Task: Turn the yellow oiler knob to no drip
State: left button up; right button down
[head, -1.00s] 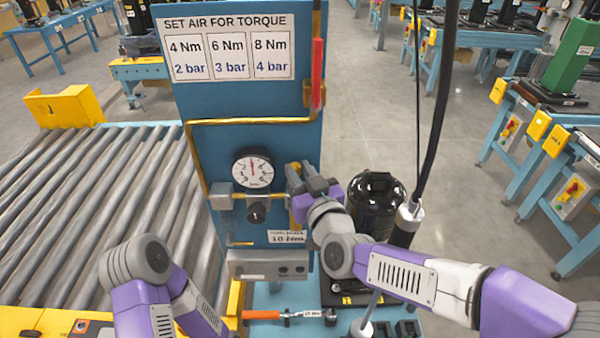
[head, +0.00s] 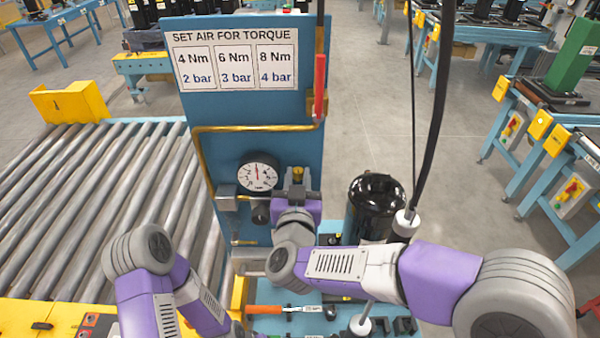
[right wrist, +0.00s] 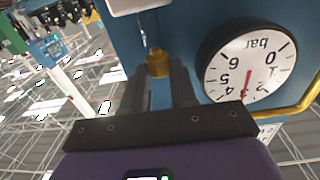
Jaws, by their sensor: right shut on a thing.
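The yellow oiler knob (head: 297,172) is on the blue panel (head: 265,150), just right of the round pressure gauge (head: 258,174). My right gripper (head: 297,186) reaches up to it from below and in front. In the right wrist view the knob (right wrist: 158,64) sits between the tips of the two dark fingers (right wrist: 160,82), which are shut on it. The gauge (right wrist: 246,62) is close to the right finger there. The fingers and wrist hide part of the knob in the head view. My left gripper is out of view; only its arm shows at lower left.
A dark hose (head: 436,130) hangs in front. A roller conveyor (head: 90,200) lies left.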

jog(key=shift+a+m+h, duration=0.2)
jog(key=shift+m+h, duration=0.5)
jog(key=shift+h, duration=0.3)
jog(key=shift+h+p, duration=0.3)
jog(key=c, duration=0.9)
grip_release()
